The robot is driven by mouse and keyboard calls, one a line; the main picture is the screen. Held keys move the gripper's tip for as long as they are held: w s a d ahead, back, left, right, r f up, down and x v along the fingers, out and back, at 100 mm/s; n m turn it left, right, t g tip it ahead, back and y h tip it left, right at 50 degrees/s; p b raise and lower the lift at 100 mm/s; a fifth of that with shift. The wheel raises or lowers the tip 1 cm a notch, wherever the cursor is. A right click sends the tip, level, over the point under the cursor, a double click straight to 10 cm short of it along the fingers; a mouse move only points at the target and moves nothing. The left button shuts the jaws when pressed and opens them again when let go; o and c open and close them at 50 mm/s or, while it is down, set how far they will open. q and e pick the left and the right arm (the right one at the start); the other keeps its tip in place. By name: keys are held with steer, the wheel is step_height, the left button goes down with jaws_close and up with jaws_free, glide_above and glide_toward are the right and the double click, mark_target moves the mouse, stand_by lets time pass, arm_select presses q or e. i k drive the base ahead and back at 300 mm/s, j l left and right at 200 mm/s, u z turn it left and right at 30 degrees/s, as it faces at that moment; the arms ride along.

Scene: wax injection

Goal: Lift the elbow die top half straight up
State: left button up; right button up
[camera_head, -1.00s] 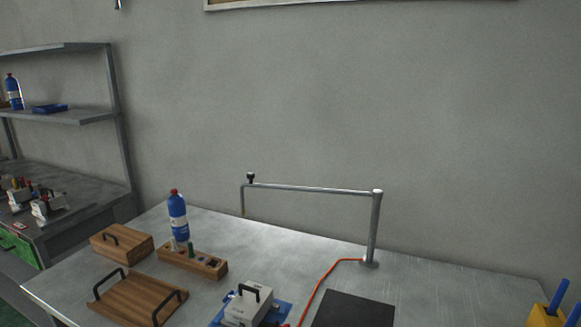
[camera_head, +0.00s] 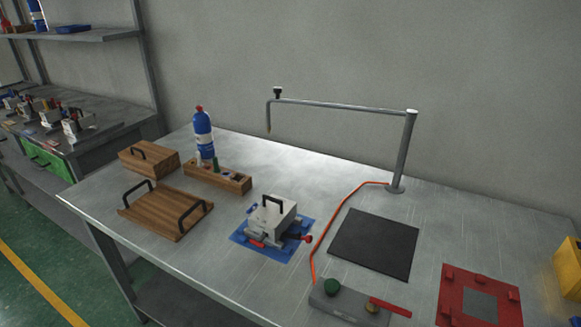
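The elbow die (camera_head: 272,219) is a pale grey block on a blue plate (camera_head: 242,237) near the middle of the table. Its top half (camera_head: 284,212) carries a black arched handle (camera_head: 272,201) and appears to sit on the lower part. Red-ended parts stick out at the die's front and right side. The seam between the halves is too small to make out. Neither of my grippers is in view.
The metal table (camera_head: 225,275) also holds a wooden tray (camera_head: 165,213), wooden box (camera_head: 149,159), wooden rack (camera_head: 217,177), blue bottle (camera_head: 203,134), black mat (camera_head: 374,243), red frame (camera_head: 452,290), and a post with a horizontal arm (camera_head: 402,150). An orange hose (camera_head: 325,240) runs right of the die.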

mark_target(275, 212)
steer(key=i+j+z, duration=0.1)
steer(key=j+z, duration=0.7)
steer(key=j, duration=0.2)
steer(key=k+j+z, duration=0.1)
steer(key=j+z, duration=0.35)
steer(key=j, duration=0.1)
